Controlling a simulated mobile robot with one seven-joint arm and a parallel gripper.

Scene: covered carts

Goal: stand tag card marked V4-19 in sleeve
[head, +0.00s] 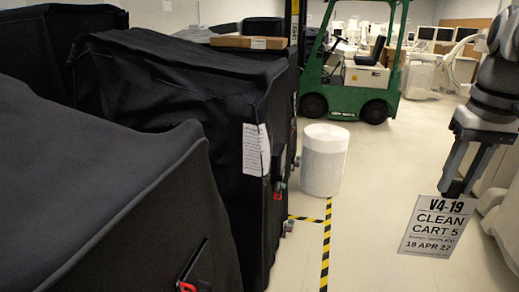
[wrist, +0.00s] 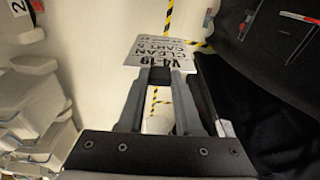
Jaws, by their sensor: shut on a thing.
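My gripper (head: 458,192) is shut on the top edge of the white tag card (head: 437,226). The card reads V4-19, CLEAN CART 5, 19 APR 27, and hangs nearly upright in the air at the right of the head view. In the wrist view the card (wrist: 158,47) shows just past the fingertips (wrist: 160,77), with its print upside down. A dark holder with a red edge (head: 193,274) is on the nearest black cover, well left of the card. Another small red-marked holder (head: 279,186) is on the cover behind. I cannot tell which is the sleeve.
Black covered carts (head: 165,100) fill the left side. A white printed sheet (head: 256,150) hangs on one. A white drum (head: 324,160) and green forklift (head: 350,65) stand farther back. Yellow-black tape (head: 326,245) marks the floor. Open floor lies between carts and card.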

